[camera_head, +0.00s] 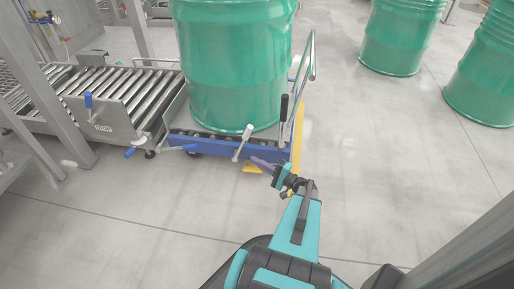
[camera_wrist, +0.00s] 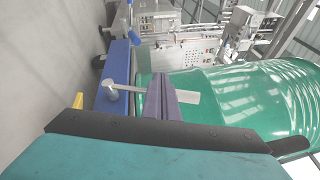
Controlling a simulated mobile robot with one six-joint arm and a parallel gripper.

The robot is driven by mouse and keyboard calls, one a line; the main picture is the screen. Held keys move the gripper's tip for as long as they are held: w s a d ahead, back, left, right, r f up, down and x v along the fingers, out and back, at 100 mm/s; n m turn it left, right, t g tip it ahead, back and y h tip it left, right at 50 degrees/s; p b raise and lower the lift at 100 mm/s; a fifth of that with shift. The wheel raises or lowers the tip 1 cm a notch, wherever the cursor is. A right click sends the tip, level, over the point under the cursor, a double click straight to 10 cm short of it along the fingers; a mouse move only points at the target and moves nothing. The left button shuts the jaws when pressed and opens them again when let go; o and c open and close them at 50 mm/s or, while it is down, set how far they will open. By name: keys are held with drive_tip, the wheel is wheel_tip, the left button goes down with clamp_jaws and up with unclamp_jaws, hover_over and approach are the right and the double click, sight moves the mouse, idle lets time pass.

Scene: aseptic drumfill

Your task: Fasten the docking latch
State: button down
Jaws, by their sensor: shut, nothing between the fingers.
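My gripper (camera_head: 260,162) is shut and empty, in front of the blue trolley (camera_head: 217,146) that carries a green drum (camera_head: 235,65). A lever with a pale grip (camera_head: 243,142) stands tilted on the trolley's front edge, just left of my fingertips. In the wrist view my purple fingers (camera_wrist: 160,95) cross in front of this lever (camera_wrist: 190,97); I cannot tell whether they touch it. A low bar with a blue end (camera_head: 130,152) lies between the trolley and the roller conveyor. I cannot tell which of these is the docking latch, or whether it is fastened.
A black-gripped lever (camera_head: 284,108) and a push rail (camera_head: 312,60) rise at the trolley's right. More green drums (camera_head: 400,35) stand at right. The floor in front is clear.

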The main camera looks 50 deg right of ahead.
drive_tip(key=s+d+m+t+h+b, duration=0.2)
drive_tip(key=s+d+h, duration=0.3)
drive_tip(key=d, duration=0.4)
drive_tip(key=shift+s+d+r+m, duration=0.15)
drive_tip(key=shift+s+d+m, duration=0.15)
drive_tip(key=shift+s, duration=0.35)
drive_tip(key=shift+w+b, duration=0.1)
drive_tip(key=shift+b, duration=0.2)
drive_tip(key=a+b+x, duration=0.1)
drive_tip(key=b+x, duration=0.1)
drive_tip(key=x, duration=0.4)
drive_tip(key=a+r+b+x, duration=0.1)
drive_tip(key=b+x, duration=0.2)
drive_tip(key=x, duration=0.3)
drive_tip(key=shift+w+a, duration=0.3)
drive_tip(key=shift+a, duration=0.1)
drive_tip(key=shift+r, duration=0.2)
